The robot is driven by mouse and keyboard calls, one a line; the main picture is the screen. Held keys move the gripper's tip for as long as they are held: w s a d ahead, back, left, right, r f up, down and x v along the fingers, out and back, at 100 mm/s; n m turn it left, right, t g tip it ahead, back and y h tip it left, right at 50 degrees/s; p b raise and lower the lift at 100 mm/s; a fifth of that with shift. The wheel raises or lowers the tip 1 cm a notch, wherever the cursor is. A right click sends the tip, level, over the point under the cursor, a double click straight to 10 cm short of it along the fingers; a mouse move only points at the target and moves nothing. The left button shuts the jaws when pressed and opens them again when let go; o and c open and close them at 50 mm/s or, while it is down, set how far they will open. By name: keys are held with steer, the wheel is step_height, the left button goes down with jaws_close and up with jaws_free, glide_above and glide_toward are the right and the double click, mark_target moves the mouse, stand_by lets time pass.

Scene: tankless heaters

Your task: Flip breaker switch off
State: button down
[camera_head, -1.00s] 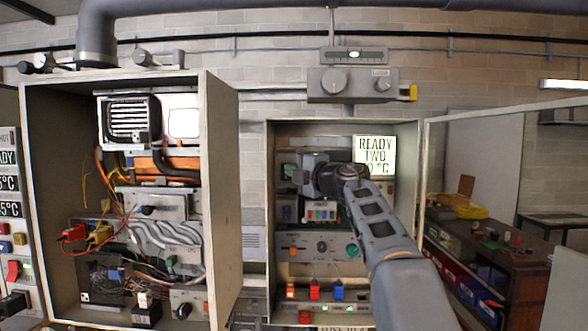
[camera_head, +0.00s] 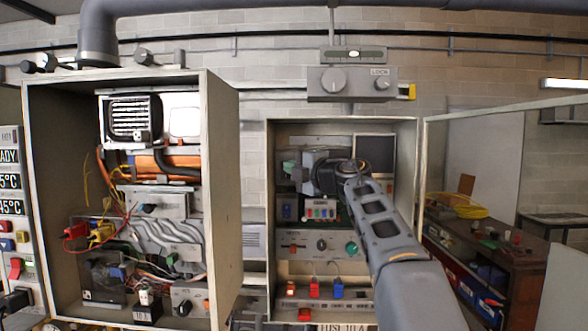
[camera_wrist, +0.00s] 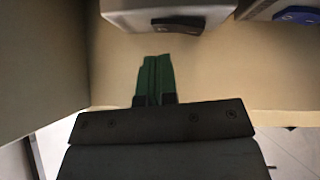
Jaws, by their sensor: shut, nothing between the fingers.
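My gripper (camera_head: 292,168) is inside the right open cabinet (camera_head: 262,220), at the left part of its upper panel, with the arm reaching in from the lower right. In the wrist view, its two green fingers (camera_wrist: 155,58) are together with nothing between them. I cannot single out the breaker switch; the gripper and wrist hide part of the panel. The cabinet's display screen (camera_head: 375,152) is dark.
A left open cabinet (camera_head: 212,180) with wires and pipes stands close by. Below my gripper are a knob panel (camera_head: 322,244) and red and blue switches (camera_head: 315,289). The right cabinet's door (camera_head: 480,115) is swung open to the right. A cluttered bench (camera_head: 500,250) shows at right.

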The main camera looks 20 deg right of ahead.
steer(key=r+b+v, duration=0.2)
steer(key=v, duration=0.9)
steer(key=shift+s+a+b, duration=0.25)
steer(key=shift+s+b, duration=0.05)
steer(key=shift+b, duration=0.1)
steer(key=shift+r, duration=0.1)
